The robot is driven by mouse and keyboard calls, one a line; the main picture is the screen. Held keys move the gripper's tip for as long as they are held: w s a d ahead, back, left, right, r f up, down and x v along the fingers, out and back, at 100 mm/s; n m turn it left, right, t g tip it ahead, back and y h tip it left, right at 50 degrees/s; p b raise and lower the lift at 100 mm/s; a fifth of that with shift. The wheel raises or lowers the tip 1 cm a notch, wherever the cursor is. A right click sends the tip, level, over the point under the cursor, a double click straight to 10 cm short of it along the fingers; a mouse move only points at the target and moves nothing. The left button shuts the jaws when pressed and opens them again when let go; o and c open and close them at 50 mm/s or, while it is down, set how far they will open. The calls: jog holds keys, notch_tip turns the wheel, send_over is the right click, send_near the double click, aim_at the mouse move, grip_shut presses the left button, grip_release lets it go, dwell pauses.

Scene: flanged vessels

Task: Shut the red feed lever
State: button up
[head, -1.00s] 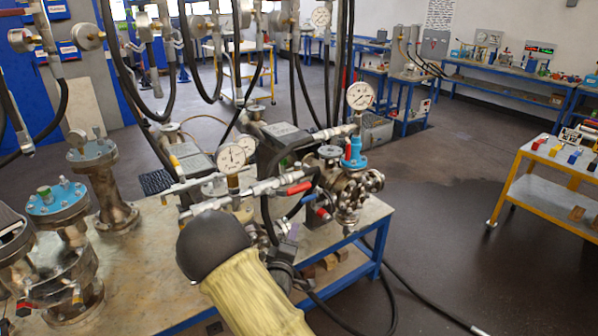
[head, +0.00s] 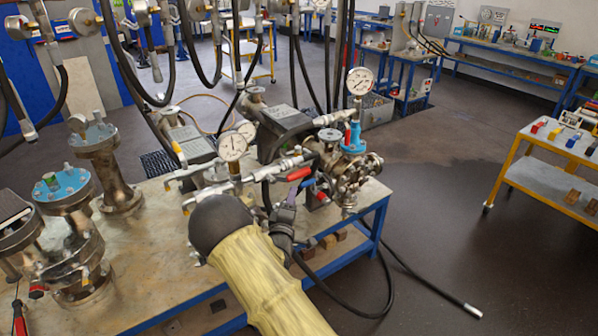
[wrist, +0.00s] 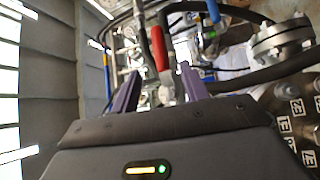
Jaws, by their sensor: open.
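The red feed lever (head: 299,174) is a short red handle on the silver valve line in front of the gauges. In the wrist view the red lever (wrist: 160,48) points up and away from its silver valve body. My gripper (head: 286,208) is just below the lever in the head view, partly hidden by my forearm. In the wrist view my gripper (wrist: 162,72) is open, its two purple fingers on either side of the lever line. The lever's lower end shows between the fingertips. I cannot tell whether either finger touches it.
A second red handle (head: 322,197) sits close by, under the blue fitting (head: 352,140). A pressure gauge (head: 233,146) stands left of the lever. Black hoses hang around the valves. Flanged vessels (head: 118,165) stand left on the bench. Open floor lies to the right.

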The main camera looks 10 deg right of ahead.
aim_at(299, 174)
jog(key=p+x, duration=0.4)
jog(key=x, duration=0.7)
jog(key=shift+w+d, duration=0.2)
jog(key=shift+w, duration=0.2)
grip_shut()
